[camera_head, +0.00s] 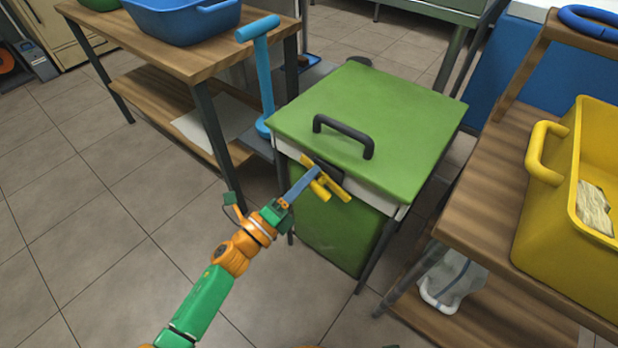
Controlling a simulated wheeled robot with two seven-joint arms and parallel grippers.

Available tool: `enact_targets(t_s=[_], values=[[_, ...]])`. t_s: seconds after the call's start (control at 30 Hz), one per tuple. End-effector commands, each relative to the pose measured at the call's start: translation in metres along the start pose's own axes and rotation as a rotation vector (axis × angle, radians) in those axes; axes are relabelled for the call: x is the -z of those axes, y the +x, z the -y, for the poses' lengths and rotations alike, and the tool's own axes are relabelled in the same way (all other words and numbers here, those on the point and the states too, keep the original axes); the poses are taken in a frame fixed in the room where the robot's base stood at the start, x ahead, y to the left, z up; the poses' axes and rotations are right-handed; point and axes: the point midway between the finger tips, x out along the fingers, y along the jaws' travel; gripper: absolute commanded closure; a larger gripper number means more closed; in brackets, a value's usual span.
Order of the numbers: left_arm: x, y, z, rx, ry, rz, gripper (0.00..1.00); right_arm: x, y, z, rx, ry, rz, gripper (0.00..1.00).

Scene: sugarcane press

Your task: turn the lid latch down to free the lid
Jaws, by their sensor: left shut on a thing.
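The green lid (370,120) lies flat on the press box (345,232) and has a black handle (343,135) on top. The dark lid latch (327,169) is at the lid's front edge, partly covered by my gripper. My left gripper (325,183) comes in from the lower left and is shut on the latch. The latch's exact angle is hard to tell behind the fingers. My right gripper is not in view.
A wooden table (200,62) with a blue tub (183,18) stands at the left. A blue T-handled pole (264,80) stands beside the box. At the right, a wooden shelf (480,215) holds a yellow tub (548,205). Tiled floor is clear at front left.

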Motion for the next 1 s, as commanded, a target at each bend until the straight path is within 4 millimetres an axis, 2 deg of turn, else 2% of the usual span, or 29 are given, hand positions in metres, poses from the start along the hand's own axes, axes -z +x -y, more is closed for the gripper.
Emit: enact_targets(t_s=[0.43, 1.0], values=[[0.0024, -0.0018, -0.0077, -0.003, -0.290, 0.056, 1.00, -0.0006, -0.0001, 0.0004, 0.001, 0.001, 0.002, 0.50], [0.0030, -0.0023, -0.0099, -0.004, -0.375, 0.073, 1.00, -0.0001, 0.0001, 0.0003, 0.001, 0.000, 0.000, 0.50]])
